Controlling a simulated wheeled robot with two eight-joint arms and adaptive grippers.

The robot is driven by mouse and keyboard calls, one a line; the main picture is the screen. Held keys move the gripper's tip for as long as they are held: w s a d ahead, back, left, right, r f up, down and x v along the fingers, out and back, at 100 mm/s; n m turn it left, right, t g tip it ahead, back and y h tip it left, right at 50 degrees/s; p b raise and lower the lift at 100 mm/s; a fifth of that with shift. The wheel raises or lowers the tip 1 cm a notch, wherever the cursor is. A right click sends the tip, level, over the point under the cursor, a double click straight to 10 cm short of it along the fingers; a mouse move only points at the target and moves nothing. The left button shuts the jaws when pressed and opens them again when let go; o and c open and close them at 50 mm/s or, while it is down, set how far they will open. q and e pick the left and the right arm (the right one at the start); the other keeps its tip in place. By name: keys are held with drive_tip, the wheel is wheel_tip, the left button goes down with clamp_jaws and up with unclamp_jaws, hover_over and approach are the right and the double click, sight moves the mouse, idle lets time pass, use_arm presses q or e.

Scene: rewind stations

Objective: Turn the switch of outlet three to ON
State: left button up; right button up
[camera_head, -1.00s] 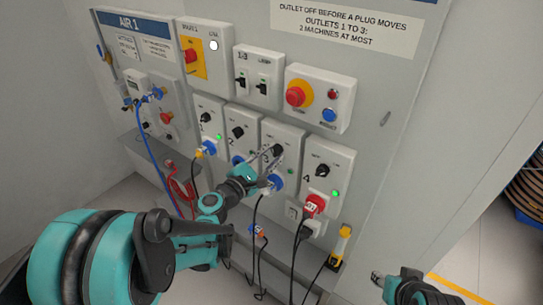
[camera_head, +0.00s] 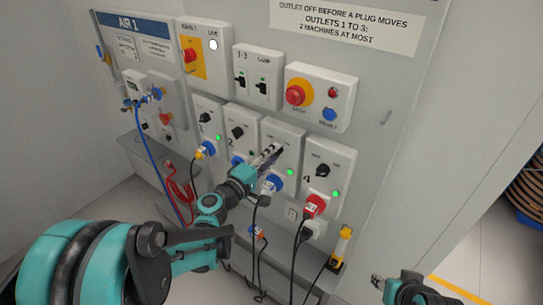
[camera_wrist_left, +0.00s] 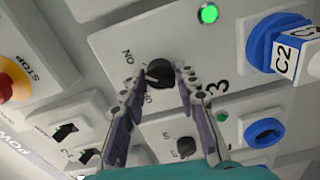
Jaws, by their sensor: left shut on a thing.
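Outlet three's panel (camera_head: 291,139) is on the wall unit, between the second and fourth outlets. Its black switch knob (camera_wrist_left: 158,73) shows in the left wrist view between the fingertips of my left gripper (camera_wrist_left: 160,86), which is shut on it. A white mark shows on the knob's left side; I cannot tell which label it points to. The panel's round light (camera_wrist_left: 208,14) is lit green. In the head view my left gripper (camera_head: 270,154) covers the knob. My right gripper (camera_head: 377,281) is low at the right, away from the panel; its jaw state is unclear.
A blue plug marked C2 (camera_wrist_left: 297,54) sits in outlet three. A red plug (camera_head: 314,205) is below outlet four's knob (camera_head: 323,170). A red and yellow stop button (camera_head: 298,93) is above. Cables hang below the outlets.

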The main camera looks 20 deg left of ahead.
use_arm(q)
drive_tip(key=shift+m, duration=0.6)
drive_tip(key=o, duration=1.2)
drive_tip(key=shift+c, duration=0.2)
drive_tip(key=shift+s, duration=0.1)
drive_tip(key=v, duration=1.2)
